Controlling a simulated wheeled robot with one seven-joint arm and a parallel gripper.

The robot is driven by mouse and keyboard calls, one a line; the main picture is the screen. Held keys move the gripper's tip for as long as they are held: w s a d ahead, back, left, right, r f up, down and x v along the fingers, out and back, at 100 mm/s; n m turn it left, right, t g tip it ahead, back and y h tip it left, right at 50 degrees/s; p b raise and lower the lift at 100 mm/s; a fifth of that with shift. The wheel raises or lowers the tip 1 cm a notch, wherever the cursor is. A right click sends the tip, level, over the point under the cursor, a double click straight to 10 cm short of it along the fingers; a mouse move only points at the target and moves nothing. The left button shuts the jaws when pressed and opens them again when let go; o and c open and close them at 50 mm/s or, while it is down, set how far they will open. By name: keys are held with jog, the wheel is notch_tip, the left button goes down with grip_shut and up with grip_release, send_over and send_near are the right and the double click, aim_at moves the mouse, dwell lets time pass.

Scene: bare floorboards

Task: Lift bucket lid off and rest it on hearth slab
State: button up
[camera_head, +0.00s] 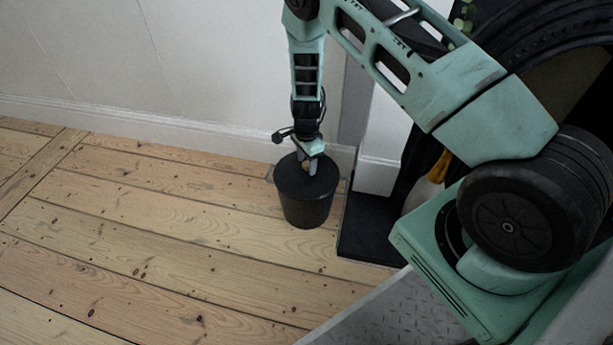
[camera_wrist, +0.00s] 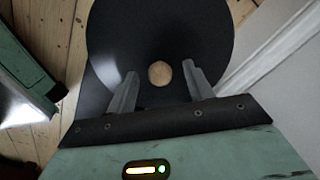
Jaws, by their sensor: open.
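The black bucket (camera_head: 306,210) stands upright on the floorboards near the wall, with its dark round lid (camera_head: 321,183) on top. In the wrist view the lid (camera_wrist: 200,35) fills the upper middle, with a round wooden knob (camera_wrist: 159,73) at its centre. My gripper (camera_head: 310,168) is just above the lid. In the wrist view its two fingers are apart, one on each side of the knob and a little short of it; I cannot tell if they touch the lid. The black hearth slab (camera_head: 367,232) lies on the floor just right of the bucket.
A white wall with skirting board (camera_head: 180,128) runs behind the bucket. A white upright (camera_head: 380,150) stands at the back of the slab. A pale object with a yellow top (camera_head: 427,190) stands on the right, partly hidden by my arm. Floorboards (camera_head: 150,230) to the left are clear.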

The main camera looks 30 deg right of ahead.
aim_at(307, 163)
jog(key=shift+r, duration=0.1)
jog(key=shift+c, duration=0.3)
grip_shut()
notch_tip(307, 163, up, 10)
jog(key=p, duration=0.4)
jog(key=shift+p, duration=0.4)
